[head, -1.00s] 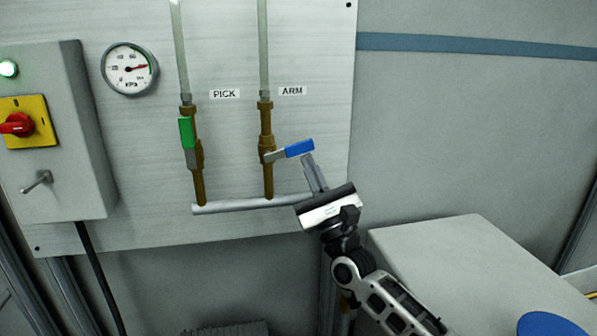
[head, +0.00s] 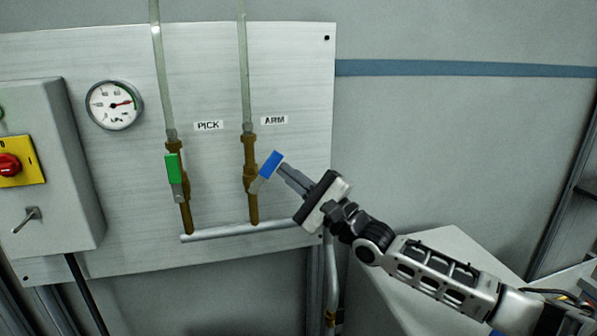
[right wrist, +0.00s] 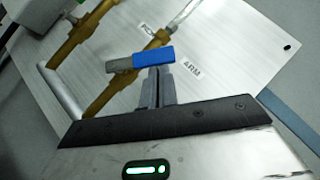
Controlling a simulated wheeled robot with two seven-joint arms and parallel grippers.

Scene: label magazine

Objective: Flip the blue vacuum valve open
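The blue valve handle (head: 271,164) is on the brass valve (head: 250,170) under the ARM label. It slants up to the right from the valve body. My right gripper (head: 284,170) comes in from the right, its fingers together and their tips at the handle's lower right side. The right wrist view shows the blue handle (right wrist: 155,57) across the fingertips (right wrist: 158,70), apparently touching them, not clasped between them. The green handle (head: 173,168) on the PICK valve stands nearly upright. My left gripper is not in view.
A pressure gauge (head: 114,105) is at the upper left of the metal panel (head: 215,70). A grey box (head: 75,150) with a red knob (head: 9,164) stands out at the left. A horizontal pipe (head: 225,233) runs below the valves.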

